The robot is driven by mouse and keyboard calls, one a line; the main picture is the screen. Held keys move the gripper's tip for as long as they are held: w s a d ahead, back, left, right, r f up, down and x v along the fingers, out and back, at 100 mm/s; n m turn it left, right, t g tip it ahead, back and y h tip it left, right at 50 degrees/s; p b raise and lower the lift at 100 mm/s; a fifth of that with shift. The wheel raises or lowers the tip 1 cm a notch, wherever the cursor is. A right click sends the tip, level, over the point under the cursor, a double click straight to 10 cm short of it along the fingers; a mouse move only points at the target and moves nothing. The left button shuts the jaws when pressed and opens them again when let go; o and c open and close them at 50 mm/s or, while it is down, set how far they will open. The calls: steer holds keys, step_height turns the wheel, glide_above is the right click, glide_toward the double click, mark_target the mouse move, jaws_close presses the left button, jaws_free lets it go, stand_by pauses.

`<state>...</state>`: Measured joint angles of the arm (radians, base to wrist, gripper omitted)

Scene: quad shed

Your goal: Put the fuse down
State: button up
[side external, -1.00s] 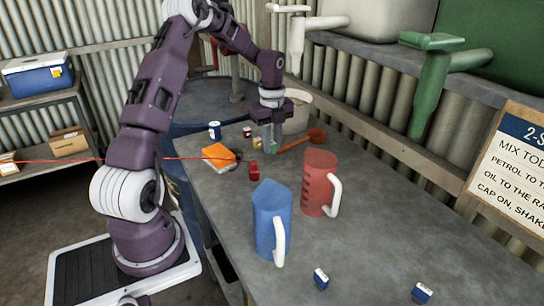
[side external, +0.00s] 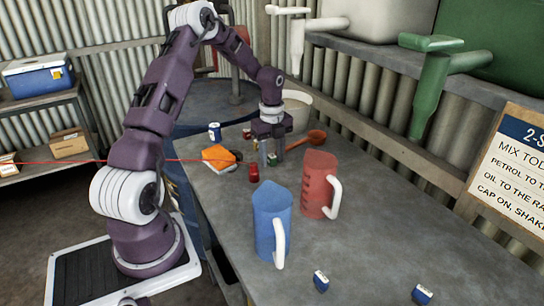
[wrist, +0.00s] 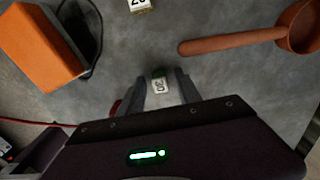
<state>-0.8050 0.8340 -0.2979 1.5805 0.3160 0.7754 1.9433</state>
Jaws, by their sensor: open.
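A small fuse with a green body and a white face marked "30" (wrist: 160,85) shows between my fingertips in the wrist view. In the side view a small green bit of it (side external: 272,159) shows at the fingertips, low at the tabletop. My gripper (wrist: 163,92) is open, with a finger on either side of the fuse; it points down over the grey bench in the side view (side external: 271,158). Whether the fuse touches a finger, I cannot tell. Another small block marked "20" (wrist: 140,5) lies at the top edge of the wrist view.
An orange block (side external: 218,156) with a dark cord lies left of my gripper. A red-brown ladle (side external: 312,138) lies to the right. Red (side external: 319,185) and blue (side external: 272,220) jugs stand nearer the camera. The bench's right middle is clear.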

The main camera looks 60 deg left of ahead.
mark_target(272, 156)
step_height(272, 156, up, 12)
stand_by(0.3)
steer(key=shift+r, duration=0.2)
